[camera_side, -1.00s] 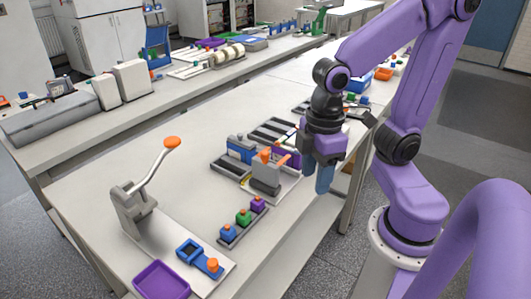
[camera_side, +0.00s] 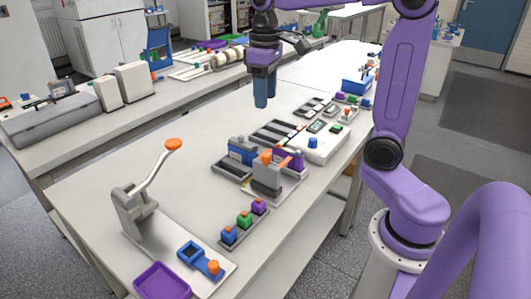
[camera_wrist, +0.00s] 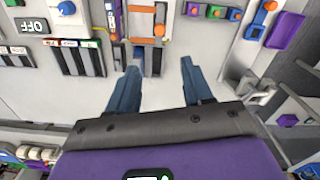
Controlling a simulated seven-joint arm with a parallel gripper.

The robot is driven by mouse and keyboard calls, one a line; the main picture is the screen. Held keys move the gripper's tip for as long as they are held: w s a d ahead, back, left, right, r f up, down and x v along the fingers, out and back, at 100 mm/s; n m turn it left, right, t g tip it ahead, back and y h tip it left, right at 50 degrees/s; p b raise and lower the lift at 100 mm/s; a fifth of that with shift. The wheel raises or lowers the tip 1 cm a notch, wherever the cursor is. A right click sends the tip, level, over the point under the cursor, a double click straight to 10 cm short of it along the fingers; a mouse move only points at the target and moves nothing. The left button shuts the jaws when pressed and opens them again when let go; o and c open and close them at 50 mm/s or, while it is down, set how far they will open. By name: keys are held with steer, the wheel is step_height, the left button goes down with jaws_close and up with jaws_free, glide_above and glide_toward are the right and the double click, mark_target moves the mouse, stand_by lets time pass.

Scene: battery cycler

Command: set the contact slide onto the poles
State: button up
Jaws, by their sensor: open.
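The cell fixture (camera_side: 267,178) stands mid-table: a grey block with orange parts on top, between a blue block (camera_side: 242,151) and a purple block (camera_side: 295,159). An orange piece (camera_side: 266,156) on the grey block may be the contact slide; I cannot tell surely. The poles are not clearly made out. In the wrist view the fixture's orange part (camera_wrist: 146,41) lies ahead of the fingers. My gripper (camera_side: 266,92) hangs above the table behind the fixture, clear of it. Its blue fingers (camera_wrist: 159,70) are spread apart with nothing between them.
Dark slotted trays (camera_side: 272,132) and a white unit with a blue knob (camera_side: 318,146) lie beyond the fixture. Nearer are a rack of coloured blocks (camera_side: 244,222), a lever press (camera_side: 134,208) and a purple tray (camera_side: 162,281).

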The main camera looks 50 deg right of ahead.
mark_target(266, 154)
step_height(266, 154, down, 17)
steer(key=shift+f, duration=0.15)
stand_by(0.5)
